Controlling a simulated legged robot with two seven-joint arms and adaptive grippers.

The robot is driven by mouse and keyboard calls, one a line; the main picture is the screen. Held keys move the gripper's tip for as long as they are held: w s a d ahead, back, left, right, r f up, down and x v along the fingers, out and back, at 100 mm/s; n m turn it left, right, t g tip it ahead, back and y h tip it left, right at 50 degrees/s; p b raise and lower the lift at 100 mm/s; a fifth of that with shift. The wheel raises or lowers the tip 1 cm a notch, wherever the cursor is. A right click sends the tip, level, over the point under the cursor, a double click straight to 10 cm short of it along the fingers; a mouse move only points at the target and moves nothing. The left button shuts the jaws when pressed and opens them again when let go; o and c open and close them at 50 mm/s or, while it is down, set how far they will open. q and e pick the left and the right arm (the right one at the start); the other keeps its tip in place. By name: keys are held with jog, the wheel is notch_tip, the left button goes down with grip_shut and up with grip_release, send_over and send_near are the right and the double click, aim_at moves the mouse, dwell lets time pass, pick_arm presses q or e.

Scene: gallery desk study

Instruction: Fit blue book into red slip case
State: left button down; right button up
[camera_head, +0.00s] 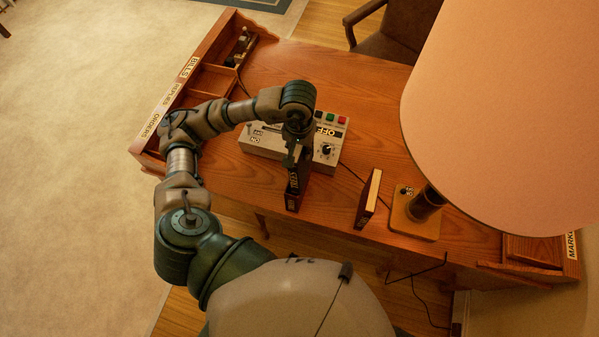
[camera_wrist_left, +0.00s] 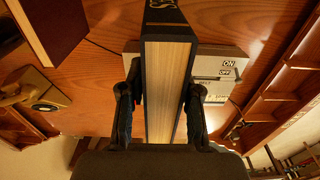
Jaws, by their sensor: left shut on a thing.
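My left gripper (camera_head: 297,152) is shut on a dark book, which I take as the blue book (camera_head: 295,188); its colour looks nearly black here. The book hangs upright with lettering on its spine, in front of the grey control box. In the left wrist view the fingers (camera_wrist_left: 160,118) flank the book (camera_wrist_left: 168,75), its cream page edges facing the camera. A dark red, upright, narrow thing with a cream edge, likely the red slip case (camera_head: 368,199), stands on the desk to the right, apart from the book. It also shows in the left wrist view (camera_wrist_left: 58,25). My right gripper is not in view.
The grey control box (camera_head: 262,150) with buttons and a knob sits behind the book. A lamp with a large shade (camera_head: 500,100) and wooden base (camera_head: 413,226) stands at right. Labelled compartments (camera_head: 183,88) line the desk's left edge. The desk's back middle (camera_head: 345,75) is clear.

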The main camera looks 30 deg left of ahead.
pick_arm(q)
jog(key=f, duration=1.2)
jog(key=shift+w+a+f, duration=0.1)
jog(key=shift+a+f, duration=0.2)
jog(key=shift+a, duration=0.05)
jog(key=c, duration=0.8)
grip_release()
jog(key=shift+w+d, duration=0.1)
jog(key=shift+c, duration=0.2)
jog(key=shift+a, duration=0.25)
jog(key=shift+a+r, duration=0.1)
jog(key=shift+r, duration=0.05)
notch_tip(320, 180, up, 5)
jog(key=shift+f, duration=0.2)
jog(key=r, duration=0.6)
jog(key=shift+d+r, duration=0.1)
jog(key=shift+d, duration=0.2)
jog(key=shift+r, duration=0.4)
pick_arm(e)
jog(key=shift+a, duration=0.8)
